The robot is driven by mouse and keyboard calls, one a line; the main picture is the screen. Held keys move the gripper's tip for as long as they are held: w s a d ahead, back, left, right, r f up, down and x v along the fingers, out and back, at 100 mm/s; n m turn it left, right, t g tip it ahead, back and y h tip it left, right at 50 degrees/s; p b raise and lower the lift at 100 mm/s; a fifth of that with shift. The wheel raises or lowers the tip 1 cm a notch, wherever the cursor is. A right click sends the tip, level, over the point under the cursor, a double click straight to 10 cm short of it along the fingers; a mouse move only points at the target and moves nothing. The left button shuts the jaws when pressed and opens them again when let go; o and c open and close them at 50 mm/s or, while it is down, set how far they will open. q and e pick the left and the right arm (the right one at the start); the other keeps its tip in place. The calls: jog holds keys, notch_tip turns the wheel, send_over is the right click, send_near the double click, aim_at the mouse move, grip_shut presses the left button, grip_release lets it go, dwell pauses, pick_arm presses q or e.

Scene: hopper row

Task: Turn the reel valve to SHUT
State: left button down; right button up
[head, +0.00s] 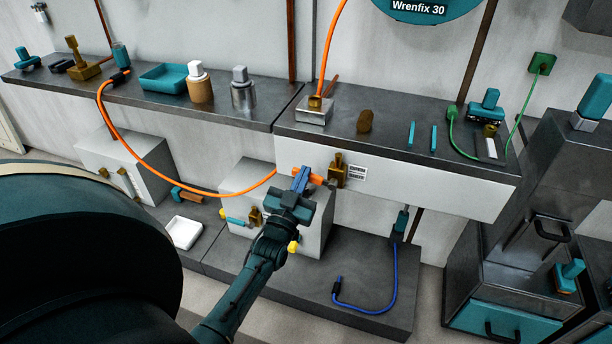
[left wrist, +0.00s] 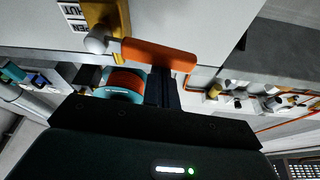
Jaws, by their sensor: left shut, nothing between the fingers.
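The reel valve has a brass body (head: 339,171) on the pale front panel of the bench, with an orange handle (head: 317,179) sticking out to the left. A small black-and-white label (head: 358,174) sits right of it; in the left wrist view the label (left wrist: 72,14) reads OPEN and SHUT. My left gripper (head: 301,178) is shut and empty, at the handle's left end. In the left wrist view its fingertips (left wrist: 164,76) are close against the orange handle (left wrist: 160,54); I cannot tell whether they touch. My right gripper is not in view.
An orange hose (head: 132,146) hangs from the bench to near my left gripper. A grey box (head: 252,179) stands below the gripper on a low dark ledge (head: 368,265) with a blue hose (head: 393,290). Dark cabinets (head: 540,220) stand at the right. The bench top (head: 390,128) carries small parts.

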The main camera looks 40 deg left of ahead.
pick_arm(q)
jog(key=n, duration=0.1)
jog(key=f+n+y, duration=0.1)
jog(key=shift+a+n, duration=0.15)
jog(key=shift+n, duration=0.15)
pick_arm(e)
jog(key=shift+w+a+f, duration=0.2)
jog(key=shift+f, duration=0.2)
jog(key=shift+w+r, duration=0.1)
